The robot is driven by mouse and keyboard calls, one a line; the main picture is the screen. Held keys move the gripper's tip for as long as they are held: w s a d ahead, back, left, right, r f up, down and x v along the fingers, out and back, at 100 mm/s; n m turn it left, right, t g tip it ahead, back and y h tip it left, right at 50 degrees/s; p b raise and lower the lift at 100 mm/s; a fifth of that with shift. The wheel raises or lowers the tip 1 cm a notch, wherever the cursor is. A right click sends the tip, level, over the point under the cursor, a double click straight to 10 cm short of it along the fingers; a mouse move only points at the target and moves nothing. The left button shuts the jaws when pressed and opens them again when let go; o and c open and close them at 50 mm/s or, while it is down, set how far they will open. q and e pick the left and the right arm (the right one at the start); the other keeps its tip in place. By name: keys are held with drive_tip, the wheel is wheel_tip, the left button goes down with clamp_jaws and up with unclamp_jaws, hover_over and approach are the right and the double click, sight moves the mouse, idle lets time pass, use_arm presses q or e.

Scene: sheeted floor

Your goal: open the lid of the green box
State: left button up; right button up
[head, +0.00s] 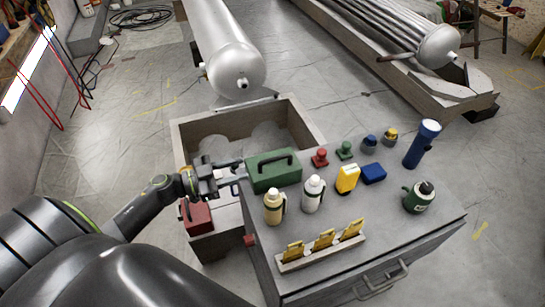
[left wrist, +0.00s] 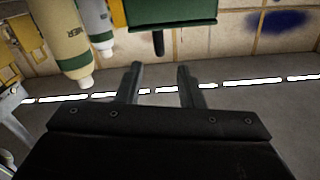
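The green box (head: 273,171) stands at the back left corner of the grey cabinet top, with its lid down and a dark handle (head: 270,160) on top. My left gripper (head: 238,171) is at the box's left side, close to it; I cannot tell if it touches. In the left wrist view the two fingers (left wrist: 160,80) are apart with nothing between them. The green box (left wrist: 172,12) shows at the top of that view, with a dark part hanging from it just beyond the fingers. My right gripper is not in view.
Two bottles, cream (head: 273,206) and white (head: 313,194), stand in front of the box. A yellow item (head: 347,178), a blue block (head: 373,173) and a blue flashlight (head: 422,143) are to the right. A grey open crate (head: 196,127) lies behind. A red box (head: 197,217) is below my left wrist.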

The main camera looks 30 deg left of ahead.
sight(288, 155)
use_arm(q)
drive_tip(key=p+x, duration=0.1)
drive_tip(key=x, duration=0.9)
drive_tip(key=shift+w+d, duration=0.25)
drive_tip(key=shift+w, duration=0.1)
clamp_jaws()
